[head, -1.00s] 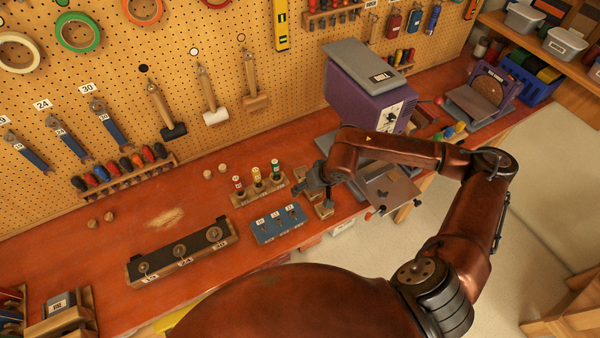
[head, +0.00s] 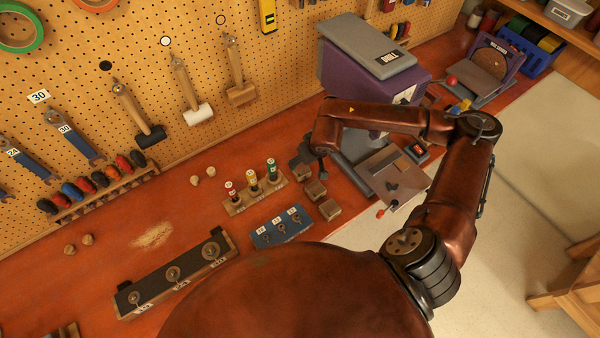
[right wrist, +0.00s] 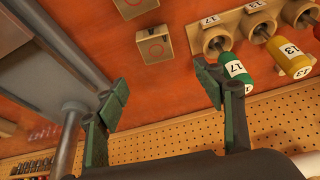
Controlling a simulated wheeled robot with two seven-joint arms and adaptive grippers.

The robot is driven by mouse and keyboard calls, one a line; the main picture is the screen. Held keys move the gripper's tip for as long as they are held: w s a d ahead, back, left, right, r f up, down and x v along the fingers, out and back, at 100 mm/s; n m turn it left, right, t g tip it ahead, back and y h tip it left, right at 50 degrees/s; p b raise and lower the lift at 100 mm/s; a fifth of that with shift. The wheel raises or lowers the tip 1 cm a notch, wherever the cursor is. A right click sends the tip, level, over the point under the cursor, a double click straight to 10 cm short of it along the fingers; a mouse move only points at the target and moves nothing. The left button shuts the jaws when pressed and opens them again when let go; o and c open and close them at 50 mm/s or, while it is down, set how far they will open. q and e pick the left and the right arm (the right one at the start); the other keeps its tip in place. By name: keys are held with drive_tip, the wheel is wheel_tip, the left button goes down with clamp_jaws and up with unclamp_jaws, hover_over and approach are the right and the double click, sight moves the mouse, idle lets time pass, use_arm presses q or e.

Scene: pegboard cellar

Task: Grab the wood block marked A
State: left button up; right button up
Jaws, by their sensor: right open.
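Three small wood blocks stand in a row on the red bench in the head view: a back block (head: 304,173), a middle block (head: 315,190) and a front block (head: 330,209). No letter A is readable on any of them. My right gripper (head: 302,160) is just behind the back block, open and empty. Another block (right wrist: 132,7) is cut by the top edge. My left gripper is not in view.
A purple machine (head: 355,85) stands right of my gripper.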

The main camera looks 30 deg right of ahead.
sight(302, 169)
drive_tip(key=x, duration=0.7)
drive_tip(key=s+x, duration=0.1)
drive_tip(key=x, duration=0.2)
drive_tip(key=shift+d+f+b, duration=0.25)
drive_tip(key=shift+f+b, duration=0.1)
drive_tip(key=shift+f, duration=0.2)
drive_tip(key=shift+w+f, duration=0.2)
drive_tip(key=shift+f, duration=0.2)
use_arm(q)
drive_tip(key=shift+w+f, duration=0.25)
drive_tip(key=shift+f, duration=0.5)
use_arm(e)
drive_tip(key=shift+c, duration=0.2)
drive_tip(key=c, duration=1.2)
drive_tip(key=shift+r, duration=0.15)
